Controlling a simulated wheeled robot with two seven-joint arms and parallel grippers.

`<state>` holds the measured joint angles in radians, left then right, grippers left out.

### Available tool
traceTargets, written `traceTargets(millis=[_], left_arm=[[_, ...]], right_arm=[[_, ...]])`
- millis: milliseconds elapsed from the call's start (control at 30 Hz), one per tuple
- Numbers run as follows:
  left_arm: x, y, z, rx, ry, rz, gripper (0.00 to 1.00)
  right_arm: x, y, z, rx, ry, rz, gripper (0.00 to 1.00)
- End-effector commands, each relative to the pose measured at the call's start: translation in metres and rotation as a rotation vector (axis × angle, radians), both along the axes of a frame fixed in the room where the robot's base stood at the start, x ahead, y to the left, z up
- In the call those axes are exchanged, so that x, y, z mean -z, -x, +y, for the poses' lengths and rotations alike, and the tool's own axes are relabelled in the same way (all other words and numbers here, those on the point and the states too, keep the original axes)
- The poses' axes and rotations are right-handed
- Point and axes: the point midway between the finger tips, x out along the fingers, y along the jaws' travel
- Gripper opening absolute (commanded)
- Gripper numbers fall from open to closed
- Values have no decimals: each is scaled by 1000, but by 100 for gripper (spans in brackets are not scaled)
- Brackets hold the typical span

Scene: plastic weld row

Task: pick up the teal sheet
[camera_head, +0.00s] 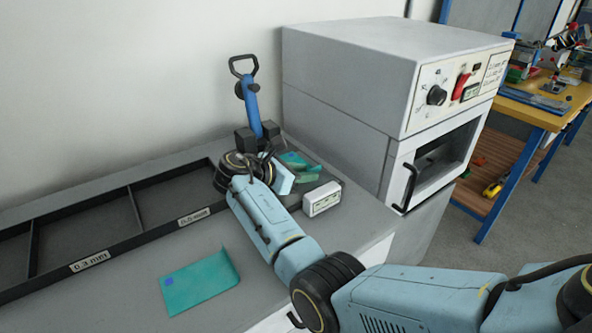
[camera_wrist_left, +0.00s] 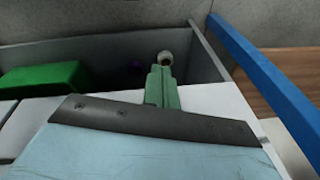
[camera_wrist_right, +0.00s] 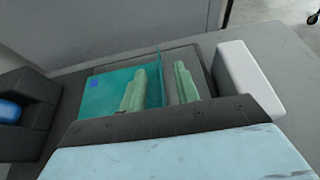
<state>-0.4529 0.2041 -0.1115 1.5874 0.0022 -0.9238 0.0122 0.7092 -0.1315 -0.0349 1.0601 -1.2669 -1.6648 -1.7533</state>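A flat teal sheet (camera_head: 200,282) with a blue square at one corner and a raised right edge lies on the grey table at the front. Another teal sheet (camera_head: 292,159) is at the right end, partly hidden by my right arm. In the right wrist view this teal sheet (camera_wrist_right: 98,97) shows a blue square and an upright lip. My right gripper (camera_wrist_right: 160,85), also in the head view (camera_head: 306,172), is open, with the lip between its fingers, nearer the left one. My left gripper (camera_wrist_left: 163,86) is shut above a grey bin, outside the head view.
A labelled white block (camera_head: 321,199) stands right of the right gripper. A blue-handled clamp (camera_head: 252,105) stands behind it. A black divided rack (camera_head: 135,238) runs along the wall. A grey oven (camera_head: 350,90) stands at the back right. The left wrist view shows a green block (camera_wrist_left: 45,80).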

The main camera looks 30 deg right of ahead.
Motion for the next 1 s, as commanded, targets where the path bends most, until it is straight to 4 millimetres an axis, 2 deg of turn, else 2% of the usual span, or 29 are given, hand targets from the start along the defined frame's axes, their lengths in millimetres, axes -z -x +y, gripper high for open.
traceTargets(millis=[133, 367, 400, 1000], left_arm=[[0, 0, 0, 0, 0, 1, 0], [0, 0, 0, 0, 0, 1, 0], [0, 0, 0, 0, 0, 1, 0], [0, 2, 0, 1, 1, 0, 0]], right_arm=[[0, 0, 0, 0, 0, 0, 31], [0, 0, 0, 0, 0, 0, 1], [0, 0, 0, 0, 0, 0, 0], [-4, 0, 1, 0, -1, 2, 0]])
